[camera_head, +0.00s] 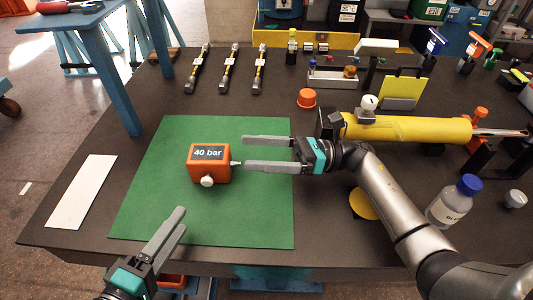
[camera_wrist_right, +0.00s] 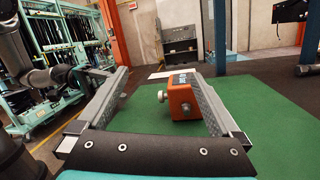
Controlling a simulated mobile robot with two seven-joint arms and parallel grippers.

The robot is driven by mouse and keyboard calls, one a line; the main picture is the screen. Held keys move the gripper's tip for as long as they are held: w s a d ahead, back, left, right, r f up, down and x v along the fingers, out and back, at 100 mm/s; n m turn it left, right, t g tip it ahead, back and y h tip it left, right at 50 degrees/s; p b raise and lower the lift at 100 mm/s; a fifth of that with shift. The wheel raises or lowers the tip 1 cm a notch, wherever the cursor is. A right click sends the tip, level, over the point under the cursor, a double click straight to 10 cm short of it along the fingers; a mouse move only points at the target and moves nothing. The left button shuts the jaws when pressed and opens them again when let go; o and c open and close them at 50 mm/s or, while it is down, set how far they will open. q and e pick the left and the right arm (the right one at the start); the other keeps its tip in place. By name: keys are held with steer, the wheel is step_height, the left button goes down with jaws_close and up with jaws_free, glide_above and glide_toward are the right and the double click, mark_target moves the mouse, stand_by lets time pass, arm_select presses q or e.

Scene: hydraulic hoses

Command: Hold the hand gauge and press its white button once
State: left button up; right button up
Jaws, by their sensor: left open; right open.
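The hand gauge (camera_head: 210,164) is an orange box on the green mat (camera_head: 150,205). Its dark top display reads "40 bar". A white round button (camera_head: 207,181) is on its front side, and a small pale nozzle points right. My right gripper (camera_head: 243,153) is open to the right of the gauge, its fingers pointing left; the lower fingertip is close to the nozzle. In the right wrist view the gauge (camera_wrist_right: 183,96) shows between the open fingers, toward the right one. My left gripper (camera_head: 165,226) is open and empty at the mat's front left, apart from the gauge.
A white strip (camera_head: 80,192) lies left of the mat. A yellow cylinder (camera_head: 410,128), a bottle with a blue cap (camera_head: 455,200) and a yellow disc (camera_head: 362,204) are on the right. An orange cap (camera_head: 306,98) and several hoses (camera_head: 228,70) are behind. The mat around the gauge is clear.

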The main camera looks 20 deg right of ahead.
mark_target(189, 155)
steer(key=f, duration=0.1)
steer(key=w+d+f+n+t+h, duration=0.1)
steer(key=d+f+h, duration=0.1)
steer(key=shift+w+f+n, duration=0.25)
steer(key=shift+w+n, duration=0.1)
steer(key=shift+n, duration=0.05)
steer(key=shift+w+f+t, duration=0.1)
steer(key=shift+f+t, duration=0.05)
steer(key=shift+t, duration=0.15)
steer(key=shift+w+a, duration=0.1)
steer(key=shift+a, duration=0.05)
steer(key=x, duration=1.1)
steer(key=shift+w+a+f, duration=0.1)
steer(key=shift+a+f, duration=0.1)
steer(key=shift+a, duration=0.1)
steer(key=c, duration=1.5)
arm_select(q)
jaws_close()
